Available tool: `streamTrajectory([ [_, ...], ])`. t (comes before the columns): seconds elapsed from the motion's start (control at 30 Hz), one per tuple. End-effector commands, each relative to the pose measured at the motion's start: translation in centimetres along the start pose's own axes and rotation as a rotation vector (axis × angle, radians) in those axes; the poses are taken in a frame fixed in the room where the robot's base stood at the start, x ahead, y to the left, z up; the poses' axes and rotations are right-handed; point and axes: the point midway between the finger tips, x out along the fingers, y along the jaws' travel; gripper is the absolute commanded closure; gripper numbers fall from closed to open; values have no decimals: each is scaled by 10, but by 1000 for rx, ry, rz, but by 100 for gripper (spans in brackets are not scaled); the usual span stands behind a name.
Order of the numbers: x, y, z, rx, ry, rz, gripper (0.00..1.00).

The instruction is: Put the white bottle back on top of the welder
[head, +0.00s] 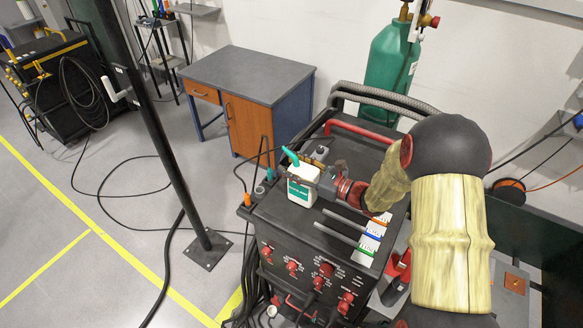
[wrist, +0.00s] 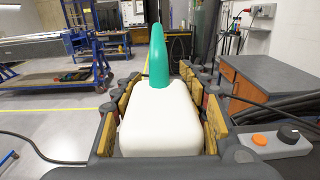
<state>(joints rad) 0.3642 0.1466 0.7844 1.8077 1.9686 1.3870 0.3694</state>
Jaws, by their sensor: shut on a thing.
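The white bottle (head: 302,190) with a green spout stands upright at the left part of the black welder's top. My gripper (head: 318,180) reaches in from the right and is shut around the bottle. In the wrist view, the bottle (wrist: 160,125) fills the space between the finger pads, with its green spout pointing up. The welder (head: 300,235) is a black cabinet with red connectors on its front. Whether the bottle's base touches the welder's top cannot be told, as the wrist view hides it.
Rods and labelled cards (head: 371,229) lie on the welder's top, right of the bottle. A small control box (wrist: 272,141) with an orange button is right of my gripper. A green gas cylinder (head: 391,62) stands behind the welder. A grey-topped desk (head: 250,75) is beyond it.

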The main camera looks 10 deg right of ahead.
Motion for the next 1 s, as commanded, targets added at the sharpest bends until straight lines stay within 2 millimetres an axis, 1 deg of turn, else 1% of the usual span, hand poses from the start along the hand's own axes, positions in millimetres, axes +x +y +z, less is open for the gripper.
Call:
streamTrajectory([
  [0.1,1,-2,-6,-5,-5,0,100],
  [0.33,1,-1,-6,-5,-5,0,100],
  [0.47,1,-1,-10,-5,-5,0,100],
  [0.5,0,-1,-11,-2,-2,0,55],
  [0.8,0,-1,-11,-2,-2,0,38],
  [1.0,0,-1,-10,-2,-2,-1,38],
])
